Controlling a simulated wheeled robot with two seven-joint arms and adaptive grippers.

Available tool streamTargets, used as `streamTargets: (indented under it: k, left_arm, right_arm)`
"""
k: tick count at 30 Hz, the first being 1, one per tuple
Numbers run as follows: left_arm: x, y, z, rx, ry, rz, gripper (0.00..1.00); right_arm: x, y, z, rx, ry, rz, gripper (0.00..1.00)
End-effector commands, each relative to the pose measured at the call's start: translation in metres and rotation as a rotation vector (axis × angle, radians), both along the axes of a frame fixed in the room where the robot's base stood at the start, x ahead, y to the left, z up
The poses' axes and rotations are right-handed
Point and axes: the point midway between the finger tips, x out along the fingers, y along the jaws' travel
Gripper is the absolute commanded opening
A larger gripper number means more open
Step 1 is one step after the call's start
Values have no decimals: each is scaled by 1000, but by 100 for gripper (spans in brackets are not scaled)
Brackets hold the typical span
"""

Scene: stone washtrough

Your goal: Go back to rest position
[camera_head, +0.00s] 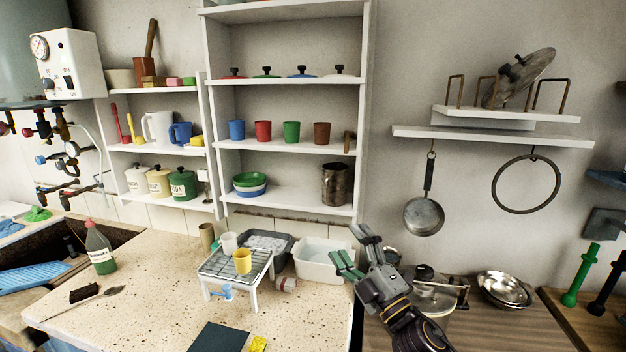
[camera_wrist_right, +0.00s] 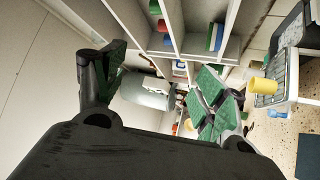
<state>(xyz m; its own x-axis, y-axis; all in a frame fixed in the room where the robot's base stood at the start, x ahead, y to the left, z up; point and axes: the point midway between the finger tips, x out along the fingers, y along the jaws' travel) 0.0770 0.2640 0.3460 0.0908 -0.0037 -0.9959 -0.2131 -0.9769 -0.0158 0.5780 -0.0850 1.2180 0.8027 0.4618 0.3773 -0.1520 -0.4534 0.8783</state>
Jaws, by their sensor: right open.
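My right gripper (camera_head: 359,252) is in the lower middle of the head view, in front of the right end of the stone worktop and the wooden counter. Its green-padded fingers are spread apart and nothing is between them. In the right wrist view the open fingers (camera_wrist_right: 160,88) show at left and right, with shelves behind the gap. My left gripper is not in the head view.
A small wire rack table (camera_head: 236,264) holds a yellow cup (camera_head: 242,261). A pan (camera_head: 424,215) hangs above. Shelves (camera_head: 285,82) stand behind.

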Motion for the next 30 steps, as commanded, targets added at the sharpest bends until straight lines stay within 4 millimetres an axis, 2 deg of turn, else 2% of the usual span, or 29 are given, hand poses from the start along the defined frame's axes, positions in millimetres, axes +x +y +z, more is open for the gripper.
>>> streamTargets:
  k: [8, 17, 23, 30]
  left_arm:
    - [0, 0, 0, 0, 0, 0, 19]
    - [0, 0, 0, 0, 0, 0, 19]
    - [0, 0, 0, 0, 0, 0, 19]
    - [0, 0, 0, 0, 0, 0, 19]
  right_arm:
    - [7, -49, -51, 210, 277, -179, 72]
    - [-10, -96, -127, 395, 601, -367, 72]
    - [-38, -118, -184, 494, 833, -484, 72]
    - [-90, -136, -248, 592, 1120, -616, 72]
